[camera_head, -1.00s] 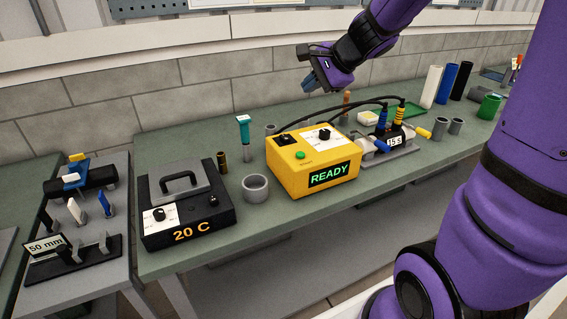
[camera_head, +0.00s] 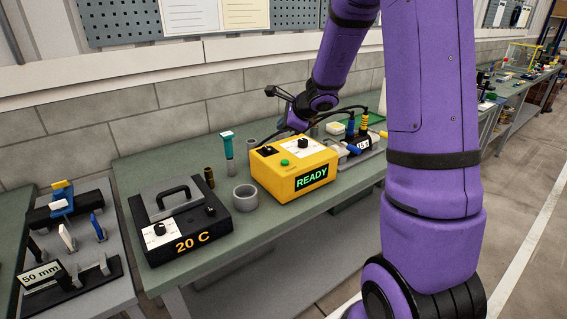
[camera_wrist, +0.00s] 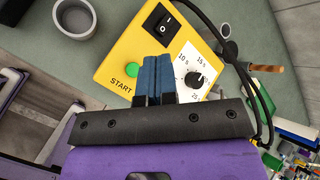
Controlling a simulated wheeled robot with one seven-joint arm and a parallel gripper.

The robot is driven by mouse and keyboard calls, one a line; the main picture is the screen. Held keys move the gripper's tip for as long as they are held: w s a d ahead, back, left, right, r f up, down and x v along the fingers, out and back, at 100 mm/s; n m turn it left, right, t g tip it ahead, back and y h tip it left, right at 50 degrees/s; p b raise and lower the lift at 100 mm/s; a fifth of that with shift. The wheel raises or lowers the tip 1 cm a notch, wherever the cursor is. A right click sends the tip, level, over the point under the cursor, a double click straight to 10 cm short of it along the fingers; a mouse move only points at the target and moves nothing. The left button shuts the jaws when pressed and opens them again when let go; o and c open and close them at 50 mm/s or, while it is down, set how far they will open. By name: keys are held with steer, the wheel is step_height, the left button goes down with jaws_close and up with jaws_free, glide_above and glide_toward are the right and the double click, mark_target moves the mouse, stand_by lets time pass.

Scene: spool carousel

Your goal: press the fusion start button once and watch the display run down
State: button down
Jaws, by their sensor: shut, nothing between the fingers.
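The yellow fusion box (camera_head: 273,180) stands on the green bench, and its front display (camera_head: 311,177) reads READY in green. Its green start button (camera_head: 284,162) sits on the top, near the front left. In the wrist view the button (camera_wrist: 132,69) lies just left of my blue fingers, beside the word START, and looks uncovered. My gripper (camera_wrist: 154,60) is shut and empty, pointing over the box top between the button and the dial plate. In the head view my wrist hangs behind and above the box; the fingertips are hard to make out there. I cannot tell their height above the box.
A black rocker switch (camera_wrist: 162,23) and a dial (camera_wrist: 196,80) are also on the box top. A grey ring (camera_head: 245,197) and a black 20 C heater (camera_head: 187,222) stand to the left. Black cables arch behind the box to a clamp unit (camera_head: 360,146) at the right.

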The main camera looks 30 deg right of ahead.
mark_target(284, 162)
steer(key=shift+f, duration=4.4)
steer(key=shift+f, duration=0.1)
steer(key=shift+f, duration=0.3)
steer(key=shift+f, duration=0.45)
steer(key=shift+r, duration=0.9)
steer(key=shift+r, duration=2.5)
